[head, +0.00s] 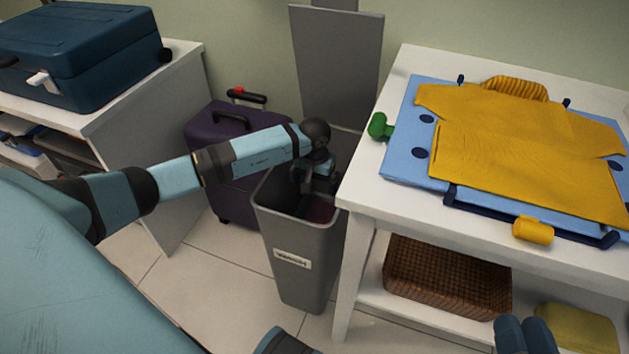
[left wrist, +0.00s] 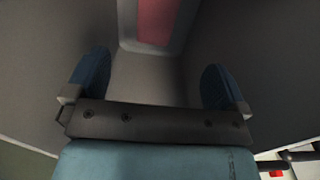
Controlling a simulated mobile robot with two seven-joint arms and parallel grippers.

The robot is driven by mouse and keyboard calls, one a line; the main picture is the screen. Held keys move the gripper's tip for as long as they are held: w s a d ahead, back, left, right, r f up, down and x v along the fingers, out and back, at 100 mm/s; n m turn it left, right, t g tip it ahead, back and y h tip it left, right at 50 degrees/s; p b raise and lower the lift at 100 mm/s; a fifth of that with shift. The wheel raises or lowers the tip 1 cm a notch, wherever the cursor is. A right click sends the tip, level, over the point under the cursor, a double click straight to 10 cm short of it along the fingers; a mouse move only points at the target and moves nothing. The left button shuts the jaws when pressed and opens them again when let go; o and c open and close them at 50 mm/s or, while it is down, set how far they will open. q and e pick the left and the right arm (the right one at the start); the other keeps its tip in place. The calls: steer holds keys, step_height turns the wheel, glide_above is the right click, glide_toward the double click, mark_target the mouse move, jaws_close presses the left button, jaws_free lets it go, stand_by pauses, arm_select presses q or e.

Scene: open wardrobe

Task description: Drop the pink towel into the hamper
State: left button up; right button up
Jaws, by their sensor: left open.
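The grey hamper (head: 281,240) with a white label stands on the floor between the purple suitcase and the white table, its lid raised behind it. My left gripper (head: 304,207) reaches down into its mouth. In the left wrist view, the fingers of my left gripper (left wrist: 158,88) are wide apart with nothing between them. The pink towel (left wrist: 157,20) shows beyond them, low inside the hamper and apart from the fingers. In the head view it is a dark reddish patch (head: 320,210) in shadow. My right gripper (head: 526,336) is at the lower right edge, its two blue fingers side by side.
A yellow shirt (head: 530,140) lies on a blue folding board (head: 400,160) on the white table (head: 362,195). A wicker basket (head: 445,280) sits on the shelf below. The purple suitcase (head: 215,130) stands behind the hamper. A blue case (head: 80,55) rests on the left cabinet.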

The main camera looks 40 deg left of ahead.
stand_by(0.3)
arm_select(q)
step_height(320, 180, up, 9)
steer(key=p, duration=0.5)
stand_by(0.7)
